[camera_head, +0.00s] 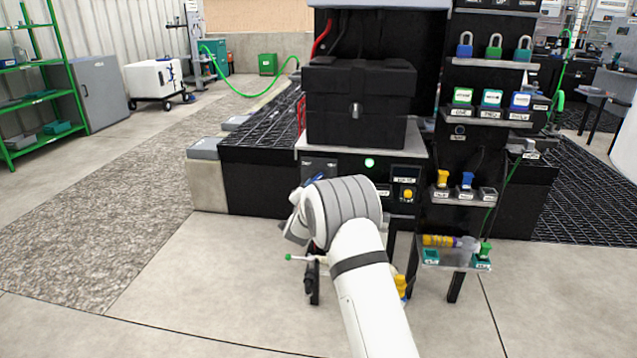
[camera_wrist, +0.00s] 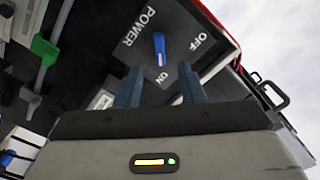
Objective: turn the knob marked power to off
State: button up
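The power knob (camera_wrist: 159,47) is blue and sits on a dark panel (camera_wrist: 185,25) marked POWER, ON and OFF in the wrist view. Its long handle lies roughly in line with the ON mark and away from OFF. My gripper (camera_wrist: 160,90) is open, its two fingers apart below the knob in the picture, with nothing seen between them. The fingers look short of the knob; I cannot tell the exact gap. In the head view a bit of the blue knob (camera_head: 317,178) shows above my wrist, which hides my fingertips.
A green lamp (camera_head: 369,163) glows on the panel front, with a yellow knob (camera_head: 407,194) to its right. Shelves with padlocks (camera_head: 494,52) and small blocks stand at right. A green-tipped lever (camera_wrist: 44,50) is left of the knob. Open floor (camera_head: 200,270) lies to the left.

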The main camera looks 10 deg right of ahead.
aim_at(318, 179)
jog(key=shift+b+x, duration=0.45)
jog(key=shift+x, duration=2.4)
jog(key=shift+c, duration=0.4)
